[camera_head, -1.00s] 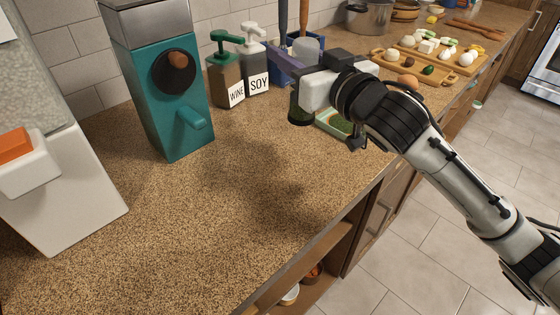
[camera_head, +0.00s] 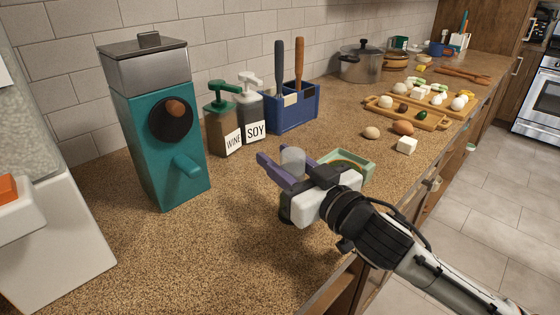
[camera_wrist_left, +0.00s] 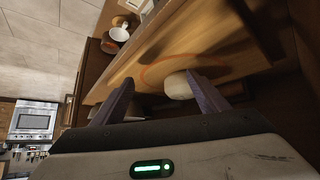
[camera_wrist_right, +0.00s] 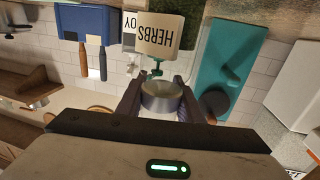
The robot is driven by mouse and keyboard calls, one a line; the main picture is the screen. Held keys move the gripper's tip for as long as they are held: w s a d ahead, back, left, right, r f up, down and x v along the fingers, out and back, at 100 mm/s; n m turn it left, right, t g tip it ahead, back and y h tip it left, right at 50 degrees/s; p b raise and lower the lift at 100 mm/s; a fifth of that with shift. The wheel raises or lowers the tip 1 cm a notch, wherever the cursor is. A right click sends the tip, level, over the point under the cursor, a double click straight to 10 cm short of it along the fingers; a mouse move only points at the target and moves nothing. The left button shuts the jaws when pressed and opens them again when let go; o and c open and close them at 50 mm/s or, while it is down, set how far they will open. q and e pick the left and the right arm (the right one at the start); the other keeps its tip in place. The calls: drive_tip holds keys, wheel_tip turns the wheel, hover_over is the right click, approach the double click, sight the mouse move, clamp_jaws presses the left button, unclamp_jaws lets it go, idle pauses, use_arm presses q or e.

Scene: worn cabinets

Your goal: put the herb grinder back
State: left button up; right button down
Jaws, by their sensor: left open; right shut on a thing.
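The herb grinder shows in the head view as a pale grey cap (camera_head: 292,159) between the purple fingers of my right gripper (camera_head: 282,166), with a dark part (camera_head: 285,207) below. My right gripper is shut on it over the counter. I cannot tell whether the grinder's base touches the counter. My left gripper (camera_wrist_left: 160,76) is open at a wooden cabinet shelf. A pale rounded thing (camera_wrist_left: 178,86) lies beyond its fingers, inside an orange ring.
A green tray (camera_head: 366,160) is close behind my right gripper. The WINE bottle (camera_head: 222,135), SOY bottle (camera_head: 250,112), blue utensil holder (camera_head: 290,118) and teal machine (camera_head: 160,130) stand along the wall. The counter before the teal machine is clear. Bowls (camera_wrist_left: 120,32) sit on the shelf.

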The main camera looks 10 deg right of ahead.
drive_tip(key=shift+f, duration=0.1)
drive_tip(key=c, duration=1.2)
unclamp_jaws()
drive_tip(key=v, duration=1.1)
drive_tip(key=shift+s+d+b, duration=0.1)
drive_tip(key=shift+b, duration=0.3)
drive_tip(key=shift+s+d+r, duration=0.15)
drive_tip(key=shift+s+r, duration=0.05)
drive_tip(key=shift+s, duration=0.2)
